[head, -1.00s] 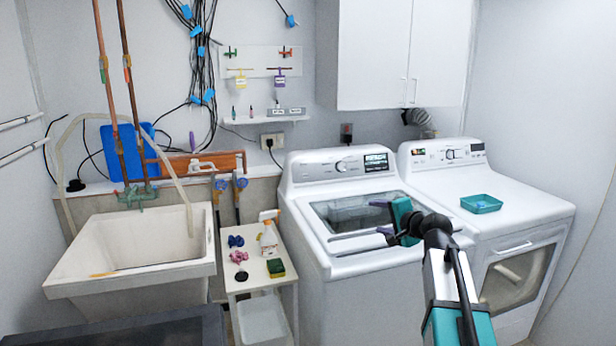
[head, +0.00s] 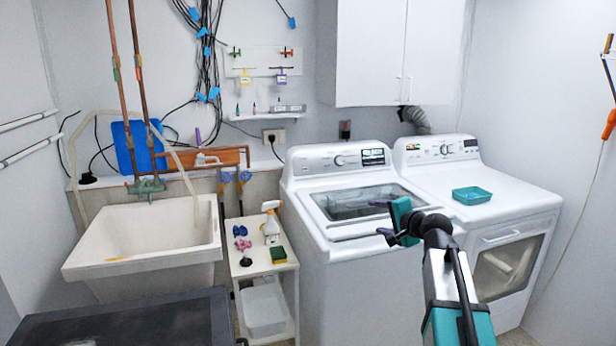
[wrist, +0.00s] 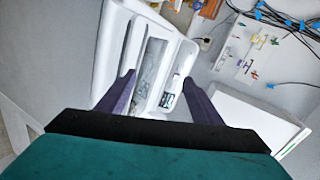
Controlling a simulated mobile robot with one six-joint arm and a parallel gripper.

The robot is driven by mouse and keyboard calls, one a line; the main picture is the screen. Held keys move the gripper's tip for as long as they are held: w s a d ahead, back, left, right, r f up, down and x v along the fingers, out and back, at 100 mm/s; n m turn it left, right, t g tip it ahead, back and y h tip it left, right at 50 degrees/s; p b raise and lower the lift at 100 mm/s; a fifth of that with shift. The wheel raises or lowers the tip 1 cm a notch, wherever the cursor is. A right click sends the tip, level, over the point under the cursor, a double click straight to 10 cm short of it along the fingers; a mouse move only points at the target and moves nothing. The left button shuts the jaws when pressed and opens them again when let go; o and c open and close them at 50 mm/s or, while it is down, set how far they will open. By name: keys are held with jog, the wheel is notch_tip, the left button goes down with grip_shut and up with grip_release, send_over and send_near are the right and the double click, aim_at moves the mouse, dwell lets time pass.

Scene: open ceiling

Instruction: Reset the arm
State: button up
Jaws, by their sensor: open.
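My gripper (head: 382,218) is at the end of my raised arm, in front of the washing machine (head: 320,255) in the head view. Its two dark purple fingers are apart. In the wrist view my gripper (wrist: 159,80) shows its fingers spread with nothing held between them. The washing machine (wrist: 120,60) shows tilted beyond them. Whether the fingers touch anything cannot be seen fully, but they appear clear of the machine.
A dryer (head: 515,205) with a teal tray (head: 472,195) on top stands right. A sink (head: 150,262) is left. A small cart (head: 262,271) holds a spray bottle (head: 270,222) and a sponge (head: 278,255). A dark-topped surface (head: 130,322) is lower left.

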jog(key=s+a+f+g, duration=0.2)
jog(key=a+f, duration=0.1)
jog(key=f, duration=0.9)
jog(key=s+a+f+g, duration=0.1)
jog(key=a+f+g, duration=0.15)
jog(key=f, duration=0.95)
jog(key=s+a+f+n+g, duration=0.1)
jog(key=s+a+f+g, duration=0.1)
jog(key=s+f, duration=0.7)
jog(key=s+a+f+n+g, duration=0.1)
jog(key=s+a+f+g, duration=0.3)
jog(key=f, duration=1)
jog(key=s+f+n+g+h, duration=0.1)
jog(key=s+f+n+g, duration=0.1)
jog(key=s+f, duration=0.75)
jog(key=s+f+n+g+h, duration=0.15)
jog(key=s+f, duration=0.45)
jog(key=s, duration=0.7)
jog(key=s+d+f+n+g+h, duration=0.1)
jog(key=s+d+n+g, duration=0.1)
jog(key=s, duration=0.7)
jog(key=s+d+n+g+h, duration=0.1)
jog(key=s+d+n+g, duration=0.2)
jog(key=s, duration=0.6)
jog(key=shift+s+d+f+n, duration=0.2)
jog(key=shift+d+f+n, duration=0.2)
jog(key=shift+d+n, duration=0.5)
